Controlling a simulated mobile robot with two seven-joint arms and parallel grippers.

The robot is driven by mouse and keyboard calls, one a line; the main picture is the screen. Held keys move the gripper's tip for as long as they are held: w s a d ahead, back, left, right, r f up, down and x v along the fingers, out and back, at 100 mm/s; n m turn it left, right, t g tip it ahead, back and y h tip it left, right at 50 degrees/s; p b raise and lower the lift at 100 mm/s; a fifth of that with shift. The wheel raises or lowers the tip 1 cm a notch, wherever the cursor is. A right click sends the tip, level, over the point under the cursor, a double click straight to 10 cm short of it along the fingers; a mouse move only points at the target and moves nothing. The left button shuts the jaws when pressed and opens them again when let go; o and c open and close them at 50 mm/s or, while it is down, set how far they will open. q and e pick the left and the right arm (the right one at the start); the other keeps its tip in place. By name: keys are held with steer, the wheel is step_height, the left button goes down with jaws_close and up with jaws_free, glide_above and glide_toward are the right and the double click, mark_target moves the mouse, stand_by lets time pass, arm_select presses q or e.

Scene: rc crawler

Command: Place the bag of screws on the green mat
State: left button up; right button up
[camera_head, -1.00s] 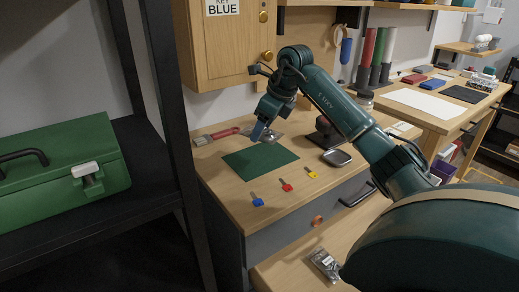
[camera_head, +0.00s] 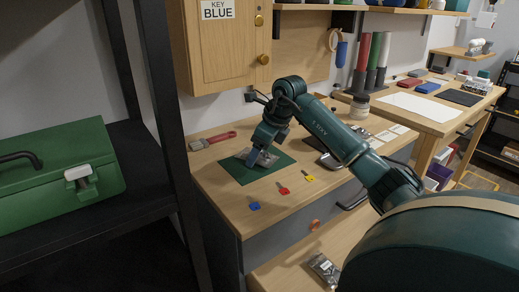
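The green mat (camera_head: 241,174) lies on the wooden bench top. My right gripper (camera_head: 254,160), its arm coming in from the right, points down over the mat's far half. A small grey, shiny bag of screws (camera_head: 267,159) is at its fingers, low over or touching the mat; I cannot tell which. The fingers partly hide the bag. A second, similar bag (camera_head: 324,268) lies at the bottom, in what looks like an open drawer. My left gripper is not in view.
Blue (camera_head: 254,206), red (camera_head: 283,190) and yellow (camera_head: 309,178) keys lie along the bench's front. A red-handled brush (camera_head: 213,140) lies behind the mat. A dark shelf post (camera_head: 160,110) and green toolbox (camera_head: 55,175) stand left.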

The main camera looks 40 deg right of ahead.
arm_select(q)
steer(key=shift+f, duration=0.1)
arm_select(e)
steer(key=shift+o, duration=0.8)
steer(key=shift+r, duration=0.25)
arm_select(q)
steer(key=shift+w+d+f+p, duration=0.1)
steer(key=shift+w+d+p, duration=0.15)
steer(key=shift+p, duration=0.4)
arm_select(e)
steer(key=v, duration=1.1)
steer(key=shift+s+r, duration=0.15)
steer(key=shift+r, duration=0.25)
